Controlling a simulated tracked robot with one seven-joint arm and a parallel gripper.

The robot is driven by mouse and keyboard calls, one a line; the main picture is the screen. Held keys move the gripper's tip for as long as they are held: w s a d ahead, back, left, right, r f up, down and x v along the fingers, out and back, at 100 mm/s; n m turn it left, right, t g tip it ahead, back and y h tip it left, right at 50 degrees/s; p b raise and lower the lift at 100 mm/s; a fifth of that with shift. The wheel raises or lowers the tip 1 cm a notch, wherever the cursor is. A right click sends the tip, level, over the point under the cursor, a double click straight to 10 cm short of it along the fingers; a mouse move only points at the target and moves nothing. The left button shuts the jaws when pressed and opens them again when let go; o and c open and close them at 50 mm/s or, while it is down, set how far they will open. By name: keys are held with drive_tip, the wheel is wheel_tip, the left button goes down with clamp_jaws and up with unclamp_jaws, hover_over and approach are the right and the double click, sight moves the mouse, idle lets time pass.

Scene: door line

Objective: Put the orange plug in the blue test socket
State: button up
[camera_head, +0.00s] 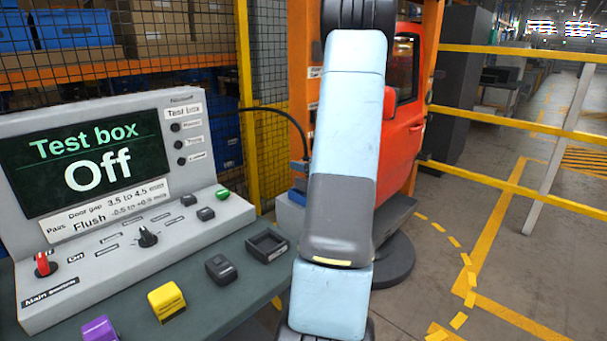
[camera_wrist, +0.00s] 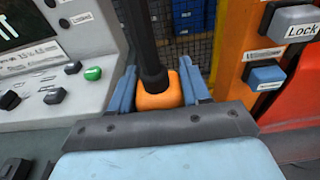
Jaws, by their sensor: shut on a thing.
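The orange plug (camera_wrist: 160,97) sits between the two blue fingers of my gripper (camera_wrist: 158,85), which is shut on it. A thick black cable runs up from the plug in the wrist view. A blue socket-like block (camera_wrist: 265,74) is on the orange post, to the right of the gripper and apart from the plug. Its label is too small to read. A grey block marked Lock (camera_wrist: 293,20) is above it. In the head view my arm hides the plug and most of the gripper; the cable (camera_head: 285,112) arcs from the test box toward it.
The test box (camera_head: 60,235) stands at the left, its screen reading "Off". Its red main switch (camera_head: 45,264) is on the front panel. Yellow and purple blocks and a small black tray (camera_head: 267,246) are on the bench. A red door (camera_head: 400,130) stands behind my arm. Yellow rails (camera_head: 520,115) cross the right.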

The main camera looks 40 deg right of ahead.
drive_tip(key=shift+w+d+f, duration=0.2)
drive_tip(key=shift+w+f, duration=0.05)
drive_tip(key=shift+f, duration=1.6)
drive_tip(key=o, duration=1.3)
drive_tip(key=shift+f, duration=0.1)
